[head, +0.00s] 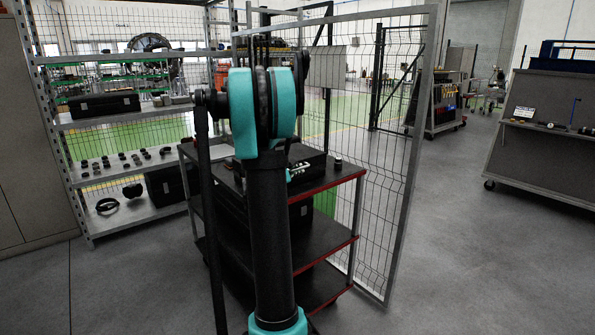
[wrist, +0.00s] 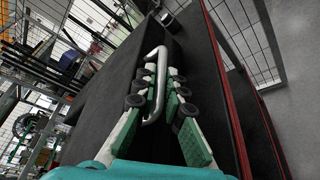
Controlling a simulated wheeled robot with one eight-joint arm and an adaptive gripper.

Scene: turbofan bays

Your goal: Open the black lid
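A black case with a black lid (head: 308,156) sits on the top shelf of a dark cart, partly hidden behind my arm in the head view. In the wrist view, a bent silver handle (wrist: 160,75) stands on the dark lid surface (wrist: 196,65). My gripper (wrist: 162,76) has green and white fingers with dark round joints, one on each side of the handle bar. The fingertips are close together around the bar. I cannot tell whether both fingers touch it.
The cart has red-edged shelves (head: 330,262). A wire mesh panel (head: 388,150) stands just to its right. A rack (head: 125,210) with cases and small parts is at left. A grey bench (head: 540,160) stands at far right. The floor between is clear.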

